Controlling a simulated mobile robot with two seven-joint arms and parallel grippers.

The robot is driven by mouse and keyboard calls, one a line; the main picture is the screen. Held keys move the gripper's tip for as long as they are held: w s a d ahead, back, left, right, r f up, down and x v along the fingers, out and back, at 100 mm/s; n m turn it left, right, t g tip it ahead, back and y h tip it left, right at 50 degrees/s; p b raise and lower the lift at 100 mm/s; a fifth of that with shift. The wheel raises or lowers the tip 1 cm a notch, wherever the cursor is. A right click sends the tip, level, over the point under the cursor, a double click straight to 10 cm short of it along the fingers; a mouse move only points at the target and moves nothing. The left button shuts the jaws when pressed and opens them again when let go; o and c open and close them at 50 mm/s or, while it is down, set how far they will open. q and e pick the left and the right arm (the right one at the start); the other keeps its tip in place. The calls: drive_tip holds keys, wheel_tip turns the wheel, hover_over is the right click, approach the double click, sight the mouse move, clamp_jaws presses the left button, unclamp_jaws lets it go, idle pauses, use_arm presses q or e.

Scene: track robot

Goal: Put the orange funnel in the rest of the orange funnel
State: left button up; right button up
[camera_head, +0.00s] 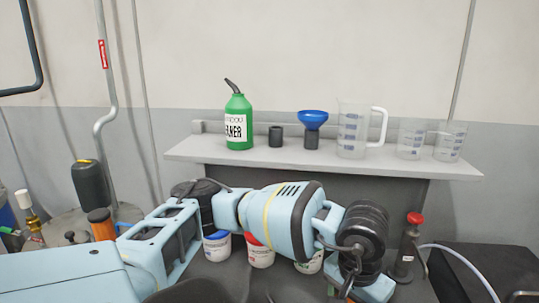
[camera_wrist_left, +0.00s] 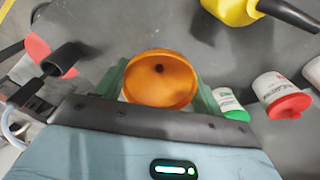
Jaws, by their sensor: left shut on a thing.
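The orange funnel (camera_wrist_left: 160,82) shows in the left wrist view with its round mouth facing the camera and a dark hole in its middle. My left gripper (camera_wrist_left: 162,88) is shut on it, a pale green finger on either side. The head view shows neither the orange funnel nor the fingertips; my left arm reaches across the front and hides that area. An empty short black cylindrical holder (camera_head: 276,136) stands on the grey shelf (camera_head: 330,163), apparently the funnel's rest. Beside it, a blue funnel (camera_head: 313,117) sits in a similar black holder (camera_head: 312,140). My right gripper is not in view.
A green cleaner bottle (camera_head: 238,120) stands left of the empty holder. A clear jug (camera_head: 352,128) and two clear beakers (camera_head: 411,138) stand to the right. Below the shelf are several white jars (camera_head: 217,247) and a red-topped item (camera_head: 415,219). A yellow can (camera_wrist_left: 228,10) shows in the wrist view.

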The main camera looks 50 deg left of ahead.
use_arm(q)
drive_tip(key=shift+w+f, duration=0.15)
drive_tip(key=shift+f, duration=0.2)
drive_tip(key=shift+a+g, duration=0.2)
drive_tip(key=shift+g, duration=0.1)
